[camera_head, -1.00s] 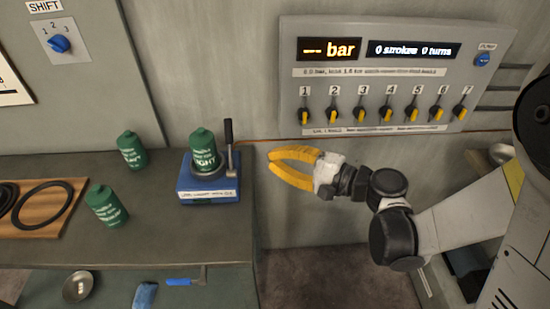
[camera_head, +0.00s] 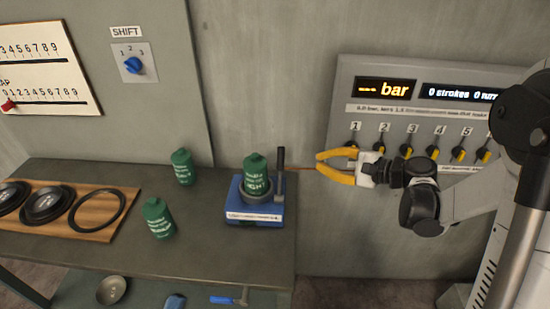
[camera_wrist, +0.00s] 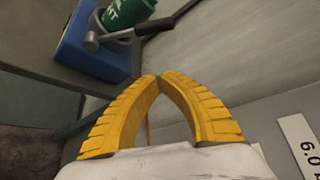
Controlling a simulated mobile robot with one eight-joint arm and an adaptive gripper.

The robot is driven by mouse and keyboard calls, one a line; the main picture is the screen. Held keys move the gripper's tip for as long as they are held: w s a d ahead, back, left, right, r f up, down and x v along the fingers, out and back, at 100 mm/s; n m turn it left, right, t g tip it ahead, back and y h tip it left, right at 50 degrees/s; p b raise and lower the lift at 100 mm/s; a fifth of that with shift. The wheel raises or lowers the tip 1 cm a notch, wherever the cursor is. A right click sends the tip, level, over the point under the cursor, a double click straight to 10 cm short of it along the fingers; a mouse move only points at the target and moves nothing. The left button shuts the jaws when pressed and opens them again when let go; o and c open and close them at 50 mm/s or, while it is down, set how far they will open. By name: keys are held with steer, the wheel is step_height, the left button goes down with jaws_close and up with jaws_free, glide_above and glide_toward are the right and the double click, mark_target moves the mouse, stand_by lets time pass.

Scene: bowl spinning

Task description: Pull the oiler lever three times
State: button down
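The oiler has a blue base (camera_head: 254,212) at the right end of the bench, with a green bottle (camera_head: 256,175) seated on it. Its lever (camera_head: 280,165) has a black grip and stands upright at the base's right side. In the wrist view the lever's metal joint and dark grip (camera_wrist: 152,27) show at the top, beside the green bottle (camera_wrist: 125,12). My gripper (camera_head: 318,162) has yellow fingers and is to the right of the lever, apart from it. In the wrist view its fingertips (camera_wrist: 158,80) meet, with nothing between them.
Two other green bottles (camera_head: 182,167) (camera_head: 158,218) stand on the bench (camera_head: 120,245) left of the oiler. A wooden board (camera_head: 95,210) holds dark rings. A wall panel (camera_head: 420,130) with knobs and displays, reading 0 strokes, is behind my arm. A thin orange line runs along the wall.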

steer(key=w+a+f+b, duration=0.1)
steer(key=a+b, duration=0.2)
steer(key=a, duration=0.6)
steer(key=shift+w+a+b, duration=0.15)
steer(key=shift+w+b, duration=0.2)
steer(key=shift+w, duration=0.05)
steer(key=shift+s+r, duration=0.1)
steer(key=shift+s, duration=0.05)
steer(key=shift+s+r, duration=0.15)
steer(key=shift+r, duration=0.05)
steer(key=shift+s+r+n+t, duration=0.2)
steer(key=shift+n+t, duration=0.1)
steer(key=shift+n, duration=0.1)
steer(key=s+r+b, duration=0.1)
steer(key=s, duration=0.9)
steer(key=shift+s+a+r+y, duration=0.15)
steer(key=shift+s+a+y, duration=0.05)
steer(key=shift+s+y, duration=0.1)
stand_by(0.3)
steer(key=shift+s, duration=0.15)
stand_by(0.4)
